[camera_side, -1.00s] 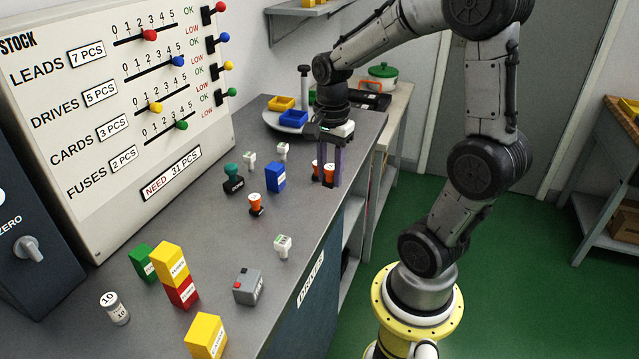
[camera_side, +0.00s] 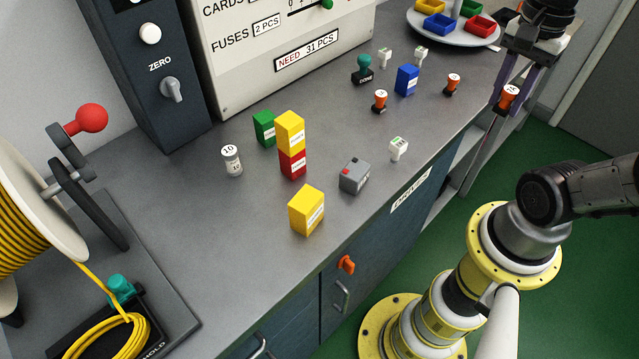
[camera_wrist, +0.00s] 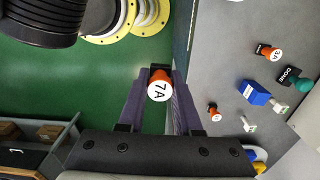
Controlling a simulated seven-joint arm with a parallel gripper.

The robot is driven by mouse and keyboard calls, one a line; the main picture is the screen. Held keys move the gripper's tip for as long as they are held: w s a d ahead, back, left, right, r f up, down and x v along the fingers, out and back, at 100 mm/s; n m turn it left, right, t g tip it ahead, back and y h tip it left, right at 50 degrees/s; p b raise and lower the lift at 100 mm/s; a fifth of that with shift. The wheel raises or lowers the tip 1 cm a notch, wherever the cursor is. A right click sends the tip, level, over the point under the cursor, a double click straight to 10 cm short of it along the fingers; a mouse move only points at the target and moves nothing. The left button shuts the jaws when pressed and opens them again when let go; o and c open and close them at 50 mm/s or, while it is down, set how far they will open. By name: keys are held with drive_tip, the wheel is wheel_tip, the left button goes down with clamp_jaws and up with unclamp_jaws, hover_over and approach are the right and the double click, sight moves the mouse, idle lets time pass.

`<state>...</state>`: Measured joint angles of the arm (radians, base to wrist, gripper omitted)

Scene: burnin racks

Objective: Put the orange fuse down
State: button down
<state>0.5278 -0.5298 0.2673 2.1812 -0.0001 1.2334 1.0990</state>
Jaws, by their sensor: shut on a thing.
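My gripper (camera_side: 508,88) is shut on an orange fuse (camera_side: 509,95) with a round white top, at the right of the side view. In the wrist view the held fuse (camera_wrist: 158,88) reads 7A and sits between the fingertips. Green floor and the bench's front edge show behind it, so it appears to be just past that edge. Two other orange fuses stand on the bench: one nearer the gripper (camera_side: 452,85) and one farther left (camera_side: 380,101). The fuse marked 3A (camera_wrist: 274,53) shows in the wrist view.
On the grey bench (camera_side: 260,260) are a blue block (camera_side: 406,80), a teal-handled stamp (camera_side: 363,70), small white pieces, a grey box (camera_side: 354,175) and stacked yellow and red blocks (camera_side: 290,145). A plate with coloured trays (camera_side: 450,40) is at the back. Bare bench lies around the standing fuses.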

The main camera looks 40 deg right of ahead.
drive_tip(key=w+a+r+n, duration=0.5)
drive_tip(key=w+a+n, duration=0.2)
drive_tip(key=a+n, duration=0.4)
drive_tip(key=s+a+r+n, duration=0.1)
drive_tip(key=s+a+n, duration=0.2)
drive_tip(key=a+n, duration=0.75)
drive_tip(key=m, duration=0.3)
hover_over(306, 199)
drive_tip(key=s, duration=0.1)
drive_tip(key=f, duration=0.8)
drive_tip(key=shift+d, duration=0.4)
drive_tip(key=shift+w+a+f, duration=0.25)
drive_tip(key=shift+w+f, duration=0.05)
drive_tip(key=shift+f, duration=0.15)
drive_tip(key=shift+w+a+f, duration=0.1)
drive_tip(key=shift+f, duration=0.85)
drive_tip(key=shift+w+a+f, duration=0.1)
drive_tip(key=shift+f, duration=0.8)
